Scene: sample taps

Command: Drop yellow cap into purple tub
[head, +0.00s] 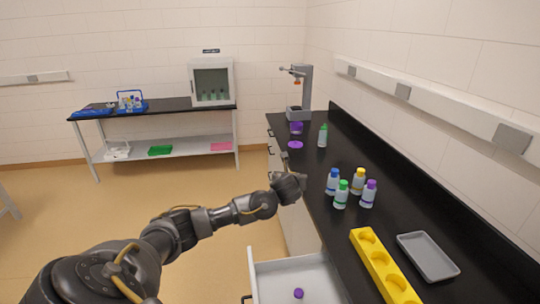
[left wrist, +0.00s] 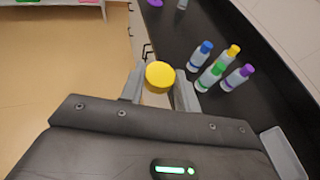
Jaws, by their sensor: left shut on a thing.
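My left gripper (left wrist: 159,88) is shut on a yellow cap (left wrist: 160,75), held between its two fingers. In the head view my left gripper (head: 290,186) is beside the left edge of the black counter, and the cap cannot be made out there. A small purple tub (head: 296,129) stands at the far end of the counter, in front of a grey stand. A flat purple round thing (head: 295,145) lies nearer, at the counter's left edge; a purple patch (left wrist: 155,3) also shows at the top of the left wrist view. My right gripper is out of view.
Several capped bottles (head: 341,195) stand on the counter right of my gripper, with a green-capped bottle (head: 323,136) farther back. A yellow holed rack (head: 367,256) and grey tray (head: 428,256) lie nearer. An open drawer (head: 270,270) holds a purple cap (head: 298,293).

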